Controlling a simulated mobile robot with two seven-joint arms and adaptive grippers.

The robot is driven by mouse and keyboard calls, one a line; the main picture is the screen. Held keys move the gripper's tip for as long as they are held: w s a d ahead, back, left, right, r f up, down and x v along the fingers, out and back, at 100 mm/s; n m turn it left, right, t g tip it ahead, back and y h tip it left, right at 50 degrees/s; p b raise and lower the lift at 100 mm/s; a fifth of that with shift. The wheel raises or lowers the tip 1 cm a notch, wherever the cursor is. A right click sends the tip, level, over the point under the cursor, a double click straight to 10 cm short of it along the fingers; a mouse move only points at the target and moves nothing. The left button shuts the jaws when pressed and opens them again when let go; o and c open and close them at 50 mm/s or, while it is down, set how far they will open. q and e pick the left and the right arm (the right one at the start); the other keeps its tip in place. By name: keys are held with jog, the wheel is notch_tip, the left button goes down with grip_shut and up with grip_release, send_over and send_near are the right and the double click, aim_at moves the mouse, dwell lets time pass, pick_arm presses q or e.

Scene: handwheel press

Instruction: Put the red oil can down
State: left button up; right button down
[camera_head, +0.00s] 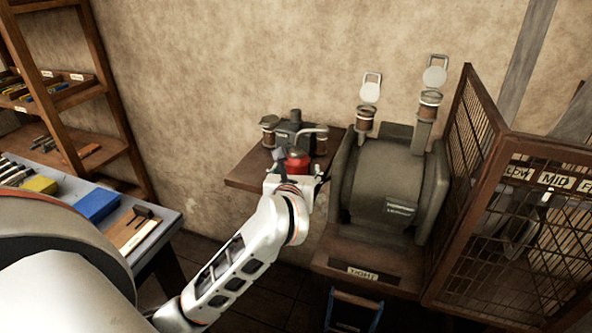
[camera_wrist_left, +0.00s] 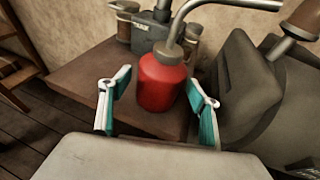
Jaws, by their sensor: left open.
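The red oil can (camera_wrist_left: 162,82) stands upright on a small wooden wall shelf (camera_wrist_left: 85,75), with a grey neck and a long curved spout. In the head view its red body (camera_head: 297,163) shows just beyond my left wrist, partly hidden by the gripper. My left gripper (camera_wrist_left: 160,92) is open, with one teal-padded finger on each side of the can. A gap shows between the left finger and the can; the right finger is close to it, and I cannot tell if it touches. My right gripper is in neither view.
A dark device with brown-banded cups (camera_head: 268,130) stands behind the can on the shelf. A large grey machine (camera_head: 385,185) is close on the right, then a mesh cage (camera_head: 510,200). A workbench with a blue box (camera_head: 97,205) is at left. Bare shelf shows left of the can.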

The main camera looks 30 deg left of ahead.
pick_arm(q)
jog(key=p+v, duration=0.1)
jog(key=v, duration=1)
jog(key=shift+w, duration=0.1)
